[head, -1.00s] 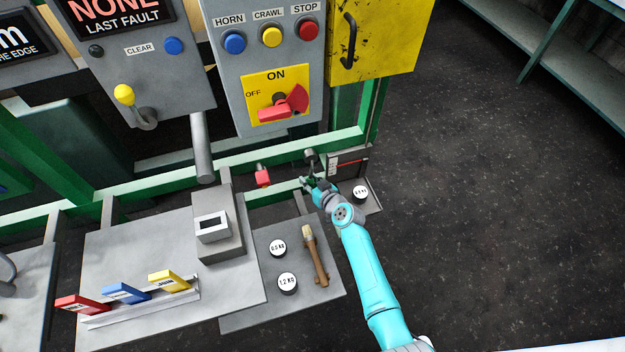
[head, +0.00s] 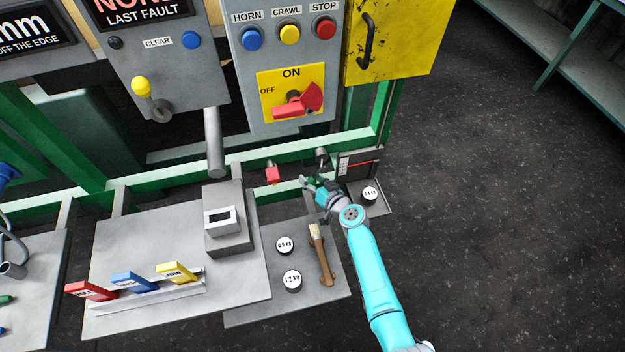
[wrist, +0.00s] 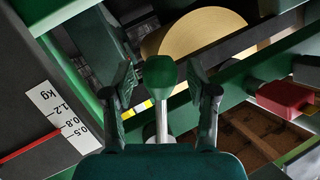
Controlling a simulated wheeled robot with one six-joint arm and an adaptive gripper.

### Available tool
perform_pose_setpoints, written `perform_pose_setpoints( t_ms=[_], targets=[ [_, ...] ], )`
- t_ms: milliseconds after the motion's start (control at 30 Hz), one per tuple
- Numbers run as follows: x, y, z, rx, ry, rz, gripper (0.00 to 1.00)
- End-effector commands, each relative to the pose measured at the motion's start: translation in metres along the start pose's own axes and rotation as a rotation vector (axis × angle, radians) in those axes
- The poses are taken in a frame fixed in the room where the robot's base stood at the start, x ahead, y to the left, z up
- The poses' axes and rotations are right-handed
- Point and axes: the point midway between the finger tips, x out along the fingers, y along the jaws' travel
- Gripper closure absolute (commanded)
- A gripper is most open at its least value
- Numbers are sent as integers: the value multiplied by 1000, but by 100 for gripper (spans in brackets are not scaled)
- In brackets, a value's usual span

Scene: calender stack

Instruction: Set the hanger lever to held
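A lever with a rounded green knob (wrist: 160,76) on a bright metal stem stands upright in the middle of the wrist view. No label on it can be read. My gripper (wrist: 160,92) is open, with one dark finger on each side of the knob. A gap shows between the knob and each finger, so neither seems to touch it. In the head view my gripper (head: 309,184) is at the lower green rail, right of a red block, and the lever is too small to make out clearly there.
The red block (head: 272,175) is close on the left; it also shows at the right in the wrist view (wrist: 285,98). A kg scale plate (wrist: 62,115) with a red pointer is at left. A weight (head: 369,195) sits on a small tray. Open floor (head: 500,220) lies to the right.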

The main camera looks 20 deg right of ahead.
Motion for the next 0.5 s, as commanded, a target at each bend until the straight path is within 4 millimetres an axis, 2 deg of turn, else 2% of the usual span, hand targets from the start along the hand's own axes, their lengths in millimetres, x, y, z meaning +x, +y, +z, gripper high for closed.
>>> perform_pose_setpoints(
  t_ms=[267,367,500],
  targets=[
    [-2,0,1,0,0,0,42],
    [-10,0,1,-1,0,1,42],
    [-30,1,1,-1,0,1,42]
  ],
)
